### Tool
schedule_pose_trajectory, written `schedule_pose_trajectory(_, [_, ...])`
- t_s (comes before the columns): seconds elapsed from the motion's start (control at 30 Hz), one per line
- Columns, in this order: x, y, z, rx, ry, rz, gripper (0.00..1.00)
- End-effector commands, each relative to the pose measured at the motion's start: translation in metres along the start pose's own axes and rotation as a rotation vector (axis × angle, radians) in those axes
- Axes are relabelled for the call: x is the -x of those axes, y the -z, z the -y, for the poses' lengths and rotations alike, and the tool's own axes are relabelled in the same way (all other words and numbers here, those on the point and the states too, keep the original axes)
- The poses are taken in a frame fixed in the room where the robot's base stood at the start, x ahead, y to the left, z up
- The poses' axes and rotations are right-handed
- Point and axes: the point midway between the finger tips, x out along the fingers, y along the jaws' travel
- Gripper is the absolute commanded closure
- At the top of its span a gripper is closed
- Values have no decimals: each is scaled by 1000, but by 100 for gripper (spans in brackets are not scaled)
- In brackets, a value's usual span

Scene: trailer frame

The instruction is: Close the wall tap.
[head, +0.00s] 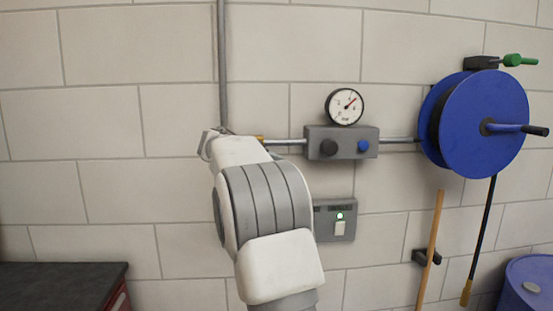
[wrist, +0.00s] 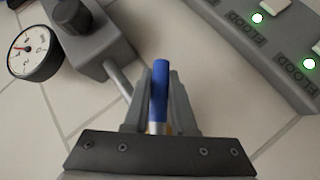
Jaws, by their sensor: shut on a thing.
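The wall tap's blue lever handle (wrist: 160,68) stands between the two grey fingers of my gripper (wrist: 160,88) in the wrist view. The fingers are shut on it, one on each side. A silvery lower part of the lever shows below the blue sleeve, with a bit of brass beside it. The tap body is mostly hidden behind the gripper. In the head view my arm covers the tap and the fingers; only a brass fitting (head: 260,139) shows past my wrist, at the left end of a horizontal pipe (head: 285,141).
A grey manifold box (head: 342,153) with knobs and a pressure gauge (head: 345,106) sits right of my wrist. Below is a switch panel (head: 335,220) with a green light. A blue hose reel (head: 485,105) hangs further right. A dark-topped cabinet (head: 60,285) stands lower left.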

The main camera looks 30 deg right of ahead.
Motion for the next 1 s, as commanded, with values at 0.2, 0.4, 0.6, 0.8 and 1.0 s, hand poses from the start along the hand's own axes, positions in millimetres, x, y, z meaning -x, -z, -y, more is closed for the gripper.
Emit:
schedule_pose_trajectory(0.2, [4,0,12,-143,143,40,100])
schedule_pose_trajectory(0.4, [8,1,23,-276,274,78,100])
schedule_pose_trajectory(0.6, [13,4,33,-399,397,112,100])
schedule_pose_trajectory(0.8, [19,6,42,-500,499,142,100])
schedule_pose_trajectory(1.0, [22,8,48,-568,567,161,100])
